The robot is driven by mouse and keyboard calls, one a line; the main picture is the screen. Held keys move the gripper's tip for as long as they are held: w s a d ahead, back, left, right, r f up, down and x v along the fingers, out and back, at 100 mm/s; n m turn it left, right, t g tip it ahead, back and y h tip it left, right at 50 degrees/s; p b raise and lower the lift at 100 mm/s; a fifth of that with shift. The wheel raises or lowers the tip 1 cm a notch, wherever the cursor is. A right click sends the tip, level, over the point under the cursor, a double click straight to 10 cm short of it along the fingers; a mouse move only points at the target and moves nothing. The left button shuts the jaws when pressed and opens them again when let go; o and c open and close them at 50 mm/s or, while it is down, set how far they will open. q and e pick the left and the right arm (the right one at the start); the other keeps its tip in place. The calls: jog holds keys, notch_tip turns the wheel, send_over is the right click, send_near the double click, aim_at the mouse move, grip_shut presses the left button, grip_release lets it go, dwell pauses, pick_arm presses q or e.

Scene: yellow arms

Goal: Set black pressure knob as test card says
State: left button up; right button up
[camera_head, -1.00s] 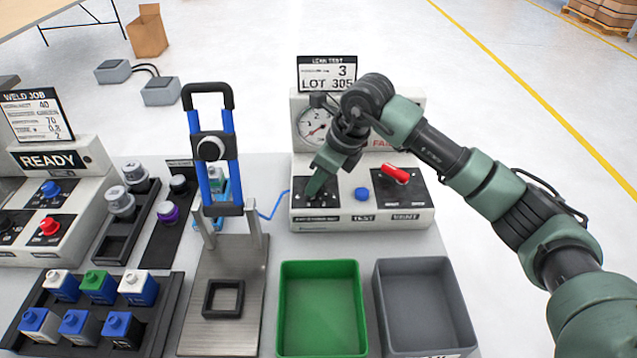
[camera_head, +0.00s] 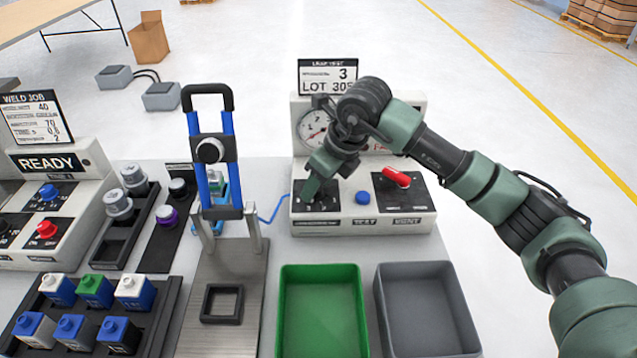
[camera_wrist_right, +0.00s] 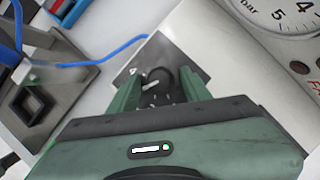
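The black pressure knob (camera_wrist_right: 158,80) shows in the right wrist view on a dark dial panel, with a white pointer mark. My right gripper (camera_wrist_right: 160,92) has one finger on each side of the knob; I cannot tell whether they touch it. In the head view my right gripper (camera_head: 312,188) reaches down over the left panel of the leak tester (camera_head: 330,222) and hides the knob. The test card (camera_head: 328,76) stands on the tester and reads 3 and LOT 305. The gauge (camera_head: 312,126) is partly behind my arm. My left gripper is not in view.
A blue button (camera_head: 362,197) and a red lever (camera_head: 396,177) sit right of the knob panel. A green bin (camera_head: 320,268) and a grey bin (camera_head: 425,268) stand in front. A blue-railed clamp fixture (camera_head: 228,168) stands to the left.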

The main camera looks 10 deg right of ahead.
dwell(0.3)
jog(key=b+v, duration=0.1)
jog(key=v, duration=0.6)
jog(key=shift+r, duration=0.4)
jog(key=shift+s, duration=0.15)
